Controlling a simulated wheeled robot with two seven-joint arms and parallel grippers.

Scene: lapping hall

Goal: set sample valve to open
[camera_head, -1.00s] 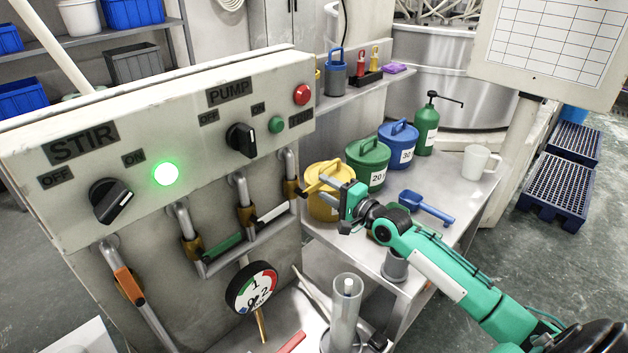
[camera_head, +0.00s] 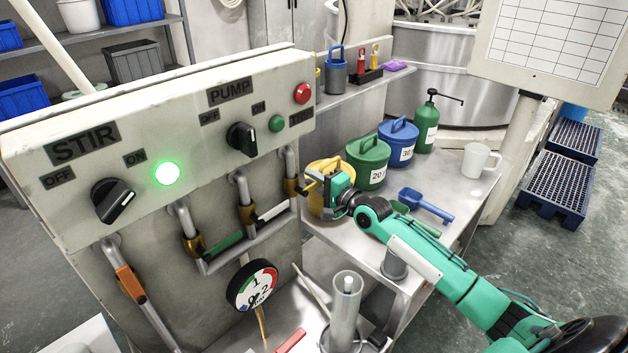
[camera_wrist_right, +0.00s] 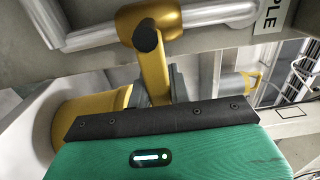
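The sample valve (camera_head: 291,187) is the rightmost valve on the panel's pipes, with a brass body. In the right wrist view its yellow handle (camera_wrist_right: 153,68) runs from a dark pivot cap down toward my gripper, and the letters "PLE" show on a label (camera_wrist_right: 270,14). My right gripper (camera_head: 318,182) is at this handle, in front of the yellow bucket. The palm's black edge hides the handle's lower end and most of the fingers, so I cannot tell whether they are closed on it. My left gripper is out of view.
Other valves have a white handle (camera_head: 272,212), a green handle (camera_head: 222,244) and an orange handle (camera_head: 130,282). The yellow bucket (camera_head: 322,209), green bucket (camera_head: 368,164) and blue scoop (camera_head: 426,205) are on the bench close to my arm. A clear cylinder (camera_head: 345,312) stands below.

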